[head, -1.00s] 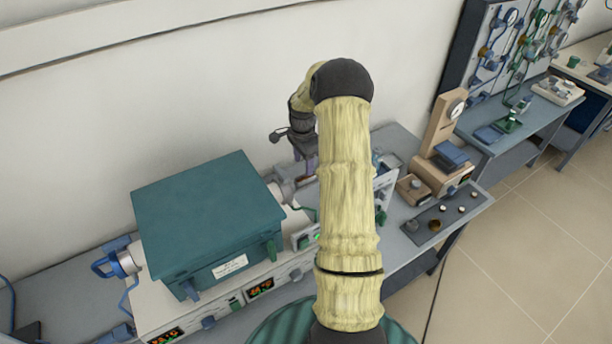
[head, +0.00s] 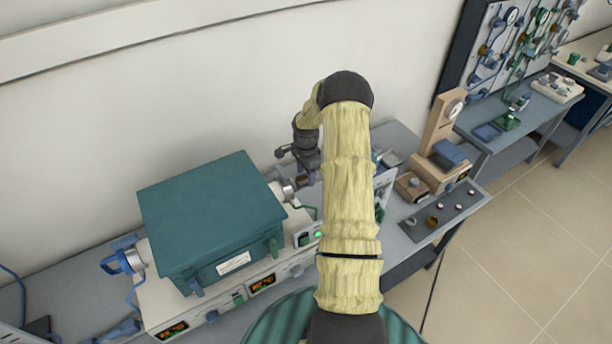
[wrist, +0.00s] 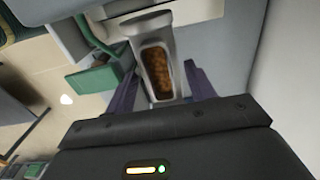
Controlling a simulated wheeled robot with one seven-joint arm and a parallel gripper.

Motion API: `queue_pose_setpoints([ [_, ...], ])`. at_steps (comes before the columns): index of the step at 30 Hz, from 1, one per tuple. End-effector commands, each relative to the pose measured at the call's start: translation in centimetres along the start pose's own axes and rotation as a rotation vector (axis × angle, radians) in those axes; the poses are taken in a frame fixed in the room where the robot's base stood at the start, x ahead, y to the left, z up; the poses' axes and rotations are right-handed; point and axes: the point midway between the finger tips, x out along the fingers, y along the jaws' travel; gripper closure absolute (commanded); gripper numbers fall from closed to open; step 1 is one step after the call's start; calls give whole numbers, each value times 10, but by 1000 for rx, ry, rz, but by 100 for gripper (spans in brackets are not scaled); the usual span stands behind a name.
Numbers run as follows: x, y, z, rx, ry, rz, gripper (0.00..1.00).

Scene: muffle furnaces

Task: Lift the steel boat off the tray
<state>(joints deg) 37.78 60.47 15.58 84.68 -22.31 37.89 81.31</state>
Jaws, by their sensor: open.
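In the wrist view, a long narrow grey vessel with brown grainy contents, apparently the steel boat (wrist: 143,60), lies lengthwise between my two purple fingers. My gripper (wrist: 163,88) is open, one finger on each side of it, with gaps that I cannot judge exactly. In the head view my gripper (head: 306,172) is low at the right end of the teal furnace (head: 210,215), beside its metal end fitting. The boat is too small to tell apart there, and my arm hides part of the area. I cannot clearly make out the tray under the boat.
A wooden-coloured instrument with a dial (head: 440,150) stands on the bench to the right. A dark plate with small round pieces (head: 462,205) lies in front of it. The wall is close behind my gripper. Open floor (head: 530,250) lies at the right.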

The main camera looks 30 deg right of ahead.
Motion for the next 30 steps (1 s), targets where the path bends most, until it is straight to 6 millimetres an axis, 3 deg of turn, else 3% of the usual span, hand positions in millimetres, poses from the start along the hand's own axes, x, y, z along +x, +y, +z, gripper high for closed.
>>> queue_pose_setpoints([
  [13,0,0,0,-1,0,0,45],
  [21,0,0,0,-1,0,0,95],
  [30,-2,0,0,-1,1,0,95],
])
